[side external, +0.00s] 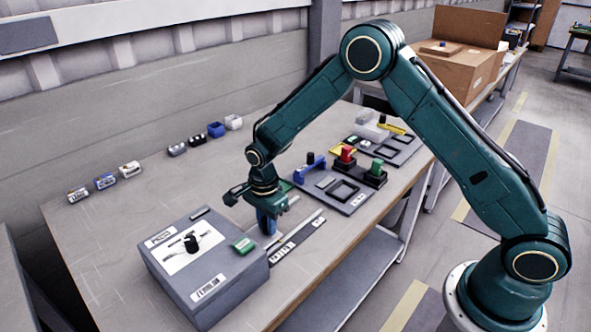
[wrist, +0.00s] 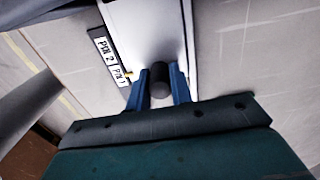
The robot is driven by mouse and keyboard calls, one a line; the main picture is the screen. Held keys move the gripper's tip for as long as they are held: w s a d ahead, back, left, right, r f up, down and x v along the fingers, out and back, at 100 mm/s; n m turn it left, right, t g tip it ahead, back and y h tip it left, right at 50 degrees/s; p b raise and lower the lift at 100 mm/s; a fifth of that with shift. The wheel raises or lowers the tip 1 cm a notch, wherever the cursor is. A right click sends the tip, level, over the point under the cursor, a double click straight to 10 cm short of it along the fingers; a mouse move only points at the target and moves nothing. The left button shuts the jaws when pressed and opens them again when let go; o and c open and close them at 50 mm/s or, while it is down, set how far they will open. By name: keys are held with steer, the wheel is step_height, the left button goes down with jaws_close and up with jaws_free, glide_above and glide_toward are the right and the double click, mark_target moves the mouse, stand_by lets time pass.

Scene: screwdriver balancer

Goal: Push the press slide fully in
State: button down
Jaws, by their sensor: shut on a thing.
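My gripper (side external: 267,222) points down in the side external view, just right of the grey box (side external: 205,268). In the wrist view its two blue fingers (wrist: 160,73) are shut on a dark round knob (wrist: 159,84). The knob stands over a pale, smooth plate (wrist: 145,35), which looks like the press slide; I cannot tell how far in it sits. In the side external view the knob is hidden by the fingers. A low strip with labels (side external: 297,237) runs on the bench beside the gripper; the wrist view shows a label reading PIN 2, PIN 1 (wrist: 110,60).
Right of my gripper stand a blue handle (side external: 310,168), a grey plate with square recesses (side external: 340,190), and red (side external: 347,154) and green parts. Small bins line the back. The front left bench is clear.

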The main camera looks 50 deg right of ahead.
mark_target(257, 239)
steer(key=shift+w+a+r, duration=0.1)
steer(key=shift+a, duration=1.8)
steer(key=c, duration=1.2)
jaws_free()
steer(key=shift+o, duration=0.2)
step_height(257, 239, up, 7)
